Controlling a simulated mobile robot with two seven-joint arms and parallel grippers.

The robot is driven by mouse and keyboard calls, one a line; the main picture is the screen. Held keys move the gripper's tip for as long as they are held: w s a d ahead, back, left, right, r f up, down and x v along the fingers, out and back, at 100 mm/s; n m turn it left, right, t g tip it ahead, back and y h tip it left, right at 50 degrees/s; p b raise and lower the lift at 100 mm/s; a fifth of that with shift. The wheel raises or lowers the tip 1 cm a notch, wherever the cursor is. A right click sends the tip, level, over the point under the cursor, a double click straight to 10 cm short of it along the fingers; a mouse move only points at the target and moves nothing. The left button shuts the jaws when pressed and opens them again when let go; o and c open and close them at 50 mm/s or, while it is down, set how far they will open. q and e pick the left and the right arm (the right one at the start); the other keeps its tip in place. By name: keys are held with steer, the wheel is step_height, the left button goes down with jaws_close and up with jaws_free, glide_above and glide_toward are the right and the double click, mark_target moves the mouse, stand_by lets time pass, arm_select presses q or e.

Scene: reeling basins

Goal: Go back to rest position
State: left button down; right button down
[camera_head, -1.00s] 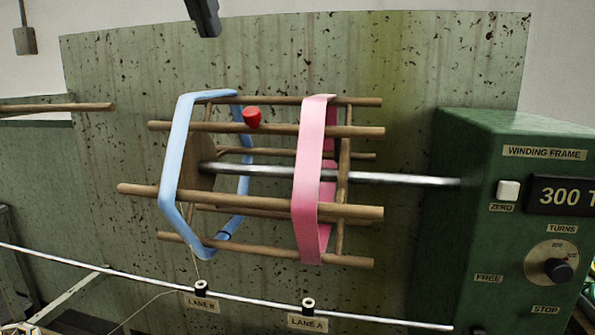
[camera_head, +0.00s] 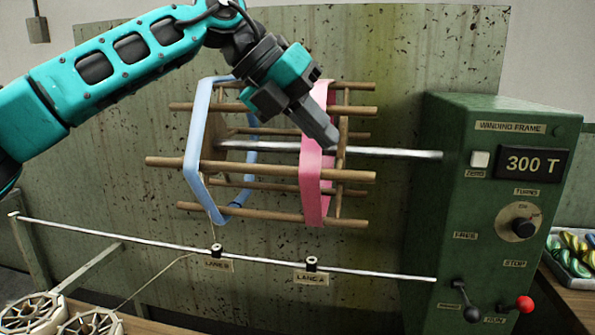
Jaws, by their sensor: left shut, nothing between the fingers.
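My left gripper (camera_head: 323,134) comes in from the upper left on its teal arm. It is shut and empty, and it appears in front of the reel, overlapping the pink band (camera_head: 314,199); I cannot tell whether it touches. The reel is a frame of wooden bars (camera_head: 262,168) on a metal shaft (camera_head: 395,153). A light blue band (camera_head: 193,150) wraps the reel's left part and the pink band its right part. My right gripper is not in view.
The green winding frame box (camera_head: 500,200) stands at the right, its display reading 300 T, with a black and a red-knobbed lever (camera_head: 524,304). A guide rail (camera_head: 150,238) crosses below the reel. A tray of coloured skeins (camera_head: 572,268) is at far right.

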arm_select(q)
steer(key=s+d+f+n+g+h, duration=0.45)
steer(key=d+f+h, duration=0.4)
steer(key=h, duration=0.25)
steer(key=w+a+f+n+t+y, duration=0.1)
steer(key=a+f+n+t+y, duration=0.3)
steer(key=a+f+n+t, duration=0.6)
steer(key=w+a+f+n+t+y, duration=0.1)
steer(key=a+f+n+t+y, duration=0.4)
steer(key=f+n+t, duration=0.95)
steer(key=s+a+f+n+g+y, duration=0.4)
steer(key=s+a+f, duration=0.3)
steer(key=s+f, duration=0.2)
steer(key=s+a+f+n+g+y, duration=0.4)
steer(key=s+a+f+n+g, duration=0.2)
steer(key=s+f, duration=0.3)
step_height(320, 180, down, 2)
steer(key=shift+s+a+g, duration=0.3)
steer(key=shift+s+a, duration=0.05)
steer(key=shift+a, duration=0.3)
